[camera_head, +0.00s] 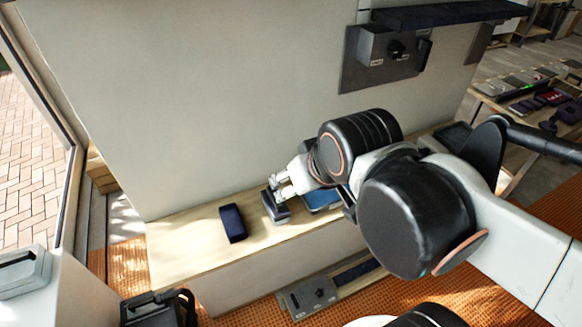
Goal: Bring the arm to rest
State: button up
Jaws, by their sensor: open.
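My arm reaches in from the right of the head view. My gripper (279,188) is open, low over a light wooden bench top, close beside a small dark block (275,206). The picture is too small to tell whether the fingers touch this block. Another dark blue block (233,223) lies apart on the bench to the left. A blue flat item (322,199) lies just right of the gripper, partly hidden by my arm.
The wooden bench (185,245) runs along a pale wall (200,90). A grey panel (384,58) with a knob sits on the wall, under a dark shelf (450,14). A black case (155,308) stands at the lower left. A table with several items is at the right.

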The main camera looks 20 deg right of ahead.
jog(key=shift+s, duration=0.2)
notch_tip(320, 180, down, 8)
jog(key=b, duration=0.8)
dwell(0.5)
